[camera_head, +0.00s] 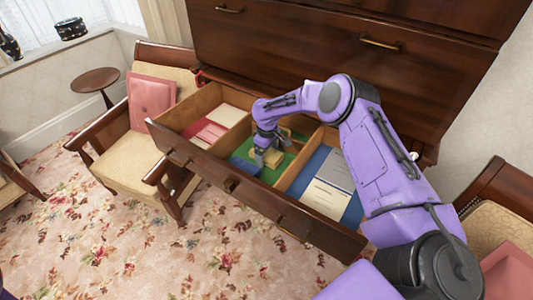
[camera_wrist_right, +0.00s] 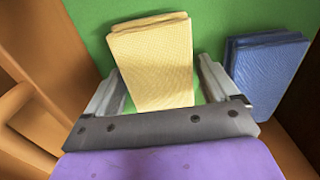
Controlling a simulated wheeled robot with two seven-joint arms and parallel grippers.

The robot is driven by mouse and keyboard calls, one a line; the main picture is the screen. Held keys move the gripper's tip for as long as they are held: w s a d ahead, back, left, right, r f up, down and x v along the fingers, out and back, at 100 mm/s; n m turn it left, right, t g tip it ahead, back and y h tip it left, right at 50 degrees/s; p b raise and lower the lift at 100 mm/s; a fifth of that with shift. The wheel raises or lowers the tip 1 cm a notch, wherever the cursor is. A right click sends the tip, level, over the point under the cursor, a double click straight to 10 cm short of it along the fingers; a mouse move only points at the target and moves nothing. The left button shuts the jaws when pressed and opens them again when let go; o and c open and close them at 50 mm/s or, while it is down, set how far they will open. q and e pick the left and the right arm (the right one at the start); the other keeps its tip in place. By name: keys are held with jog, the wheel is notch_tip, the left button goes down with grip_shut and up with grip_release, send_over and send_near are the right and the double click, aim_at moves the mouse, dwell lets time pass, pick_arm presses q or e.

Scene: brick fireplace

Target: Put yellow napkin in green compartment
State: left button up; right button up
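The yellow napkin (camera_head: 272,158) is a folded, pale yellow stack in the green compartment (camera_head: 262,182), the middle section of the open drawer. In the right wrist view, the yellow napkin (camera_wrist_right: 152,62) lies against the green floor between my right gripper's (camera_wrist_right: 161,68) spread fingers. A gap shows between the napkin and the right-hand finger; the left-hand finger is close to the napkin's edge. In the head view my right gripper (camera_head: 266,143) is down inside the green compartment. My left gripper is out of view.
A blue napkin (camera_wrist_right: 265,72) lies beside the yellow one; it also shows in the head view (camera_head: 244,167). Wooden dividers (camera_head: 302,163) separate the compartments. The left compartment holds pink and cream items (camera_head: 208,132), the right one grey and cream items (camera_head: 327,197). An armchair (camera_head: 127,158) stands left.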

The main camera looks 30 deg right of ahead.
aim_at(267, 153)
jog(key=shift+o, duration=0.4)
jog(key=shift+r, duration=0.45)
notch_tip(267, 153, up, 12)
jog(key=b, duration=0.1)
jog(key=shift+f+b, duration=0.25)
jog(key=shift+b, duration=0.1)
